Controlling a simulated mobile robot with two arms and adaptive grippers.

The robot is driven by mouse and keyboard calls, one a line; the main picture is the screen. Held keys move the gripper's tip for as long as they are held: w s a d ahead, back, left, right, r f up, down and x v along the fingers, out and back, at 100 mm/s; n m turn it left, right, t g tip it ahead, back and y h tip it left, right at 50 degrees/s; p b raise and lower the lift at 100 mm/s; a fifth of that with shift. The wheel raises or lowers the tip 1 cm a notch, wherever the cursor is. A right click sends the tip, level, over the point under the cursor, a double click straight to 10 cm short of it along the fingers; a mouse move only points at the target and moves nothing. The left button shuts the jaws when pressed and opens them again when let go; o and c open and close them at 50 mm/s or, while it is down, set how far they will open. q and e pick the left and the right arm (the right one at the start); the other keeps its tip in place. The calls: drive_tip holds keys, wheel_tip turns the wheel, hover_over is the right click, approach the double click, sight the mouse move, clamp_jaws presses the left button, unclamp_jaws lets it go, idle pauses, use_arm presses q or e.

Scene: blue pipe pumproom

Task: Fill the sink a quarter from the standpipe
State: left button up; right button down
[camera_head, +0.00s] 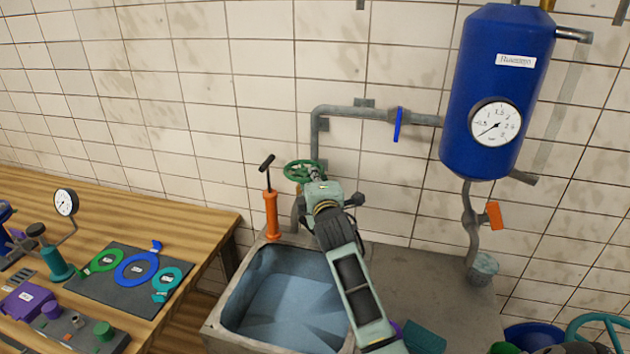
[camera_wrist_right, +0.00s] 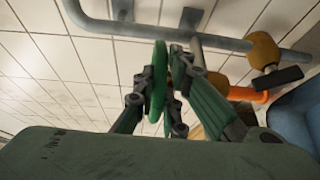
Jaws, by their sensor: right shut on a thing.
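The grey standpipe (camera_head: 316,138) comes down the tiled wall behind the sink. It carries a green handwheel (camera_head: 297,169). My right gripper (camera_head: 315,176) is at the wheel. In the right wrist view its fingers (camera_wrist_right: 163,95) are shut on the rim of the green handwheel (camera_wrist_right: 158,78), one on each side. The sink (camera_head: 229,312) is below, under my right arm. Its inside looks blue-grey with lighter patches; I cannot tell the water level. The spout is mostly hidden behind my gripper. My left gripper is not in view.
An orange hand pump (camera_head: 271,213) stands just left of the wheel. A blue tank (camera_head: 500,85) with a gauge hangs at right; a blue-handled valve (camera_head: 397,124) sits on the pipe. A wooden bench (camera_head: 204,222) with tools is at left.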

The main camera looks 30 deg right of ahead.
drive_tip(key=shift+a+f+m+h+b, duration=0.2)
drive_tip(key=shift+a+m+h+b, duration=0.1)
drive_tip(key=shift+h+b, duration=0.1)
drive_tip(key=m+g+h+b, duration=0.1)
drive_tip(key=b, duration=0.1)
drive_tip(key=a+m+g+h+b, duration=0.1)
drive_tip(key=h+b, duration=0.1)
drive_tip(key=b, duration=0.1)
drive_tip(key=m+g+h+b, duration=0.2)
drive_tip(key=b, duration=0.1)
drive_tip(key=shift+w+a, duration=0.2)
drive_tip(key=shift+a, duration=0.05)
drive_tip(key=shift+r+m+g+h+b, duration=0.3)
drive_tip(key=shift+m+g+b, duration=0.2)
drive_tip(key=shift+b, duration=0.3)
drive_tip(key=c, duration=1.8)
unclamp_jaws()
drive_tip(key=shift+a, duration=0.1)
drive_tip(key=shift+c, duration=0.2)
